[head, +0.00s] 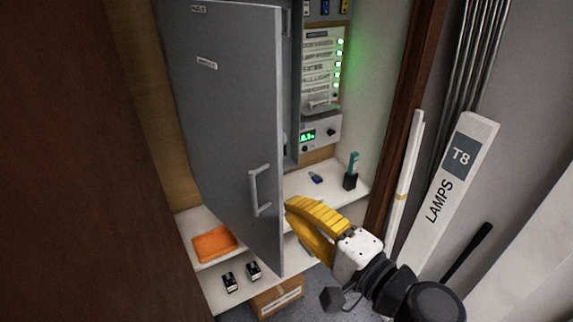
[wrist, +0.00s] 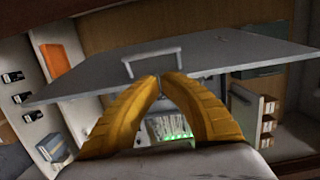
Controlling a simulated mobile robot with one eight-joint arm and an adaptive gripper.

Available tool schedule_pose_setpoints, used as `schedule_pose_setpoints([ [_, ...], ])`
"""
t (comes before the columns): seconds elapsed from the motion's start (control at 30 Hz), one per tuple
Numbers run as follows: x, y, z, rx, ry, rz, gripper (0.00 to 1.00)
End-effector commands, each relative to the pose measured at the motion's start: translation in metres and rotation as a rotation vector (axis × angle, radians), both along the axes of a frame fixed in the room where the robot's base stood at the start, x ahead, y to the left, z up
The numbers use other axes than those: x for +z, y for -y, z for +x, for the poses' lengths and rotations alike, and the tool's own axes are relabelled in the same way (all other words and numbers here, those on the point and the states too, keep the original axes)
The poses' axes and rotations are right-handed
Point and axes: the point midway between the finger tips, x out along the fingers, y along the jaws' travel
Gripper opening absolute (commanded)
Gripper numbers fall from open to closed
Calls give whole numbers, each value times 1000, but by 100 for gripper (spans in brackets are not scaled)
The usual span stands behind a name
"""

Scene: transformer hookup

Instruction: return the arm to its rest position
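My gripper (head: 290,205) has yellow ribbed fingers and reaches in from the lower right, in front of the cabinet. In the wrist view my gripper (wrist: 160,76) has its fingertips drawn together, with nothing seen between them. A grey cabinet door (head: 225,110) stands swung open. Its light handle (head: 257,192) is just left of my fingertips in the head view. In the wrist view the handle (wrist: 153,54) appears just beyond the tips, with no clear contact.
An orange tray (head: 214,243) and small black-and-white blocks (head: 253,270) lie on the shelves. Lit electrical modules (head: 320,65) are inside the cabinet. A "T8 LAMPS" box (head: 452,180) and metal rods (head: 472,60) lean at the right. A dark wood panel (head: 65,160) fills the left.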

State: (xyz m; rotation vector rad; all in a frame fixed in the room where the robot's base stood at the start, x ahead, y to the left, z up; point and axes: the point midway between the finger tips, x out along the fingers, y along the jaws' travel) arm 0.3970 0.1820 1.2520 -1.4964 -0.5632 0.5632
Motion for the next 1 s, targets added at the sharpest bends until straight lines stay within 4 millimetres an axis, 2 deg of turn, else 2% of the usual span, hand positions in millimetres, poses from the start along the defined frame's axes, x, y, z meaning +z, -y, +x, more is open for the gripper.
schedule_pose_setpoints([
  [0.17, -4, 1, -2, 5, 2, -29, 0],
  [0.27, -23, 1, 0, 22, 11, -152, 0],
  [0.37, -58, 7, 0, 55, 14, -384, 0],
  [0.47, -98, 29, -1, 95, -1, -678, 0],
  [0.53, -122, 54, -5, 121, -25, -883, 0],
  [0.63, -145, 96, -14, 149, -72, -1147, 0],
  [0.7, -152, 125, -21, 164, -107, -1298, 0],
  [0.8, -155, 158, -30, 175, -149, -1453, 0],
  [0.9, -154, 176, -35, 179, -174, -1537, 0],
  [1.0, -152, 183, -37, 181, -183, -1566, 0],
])
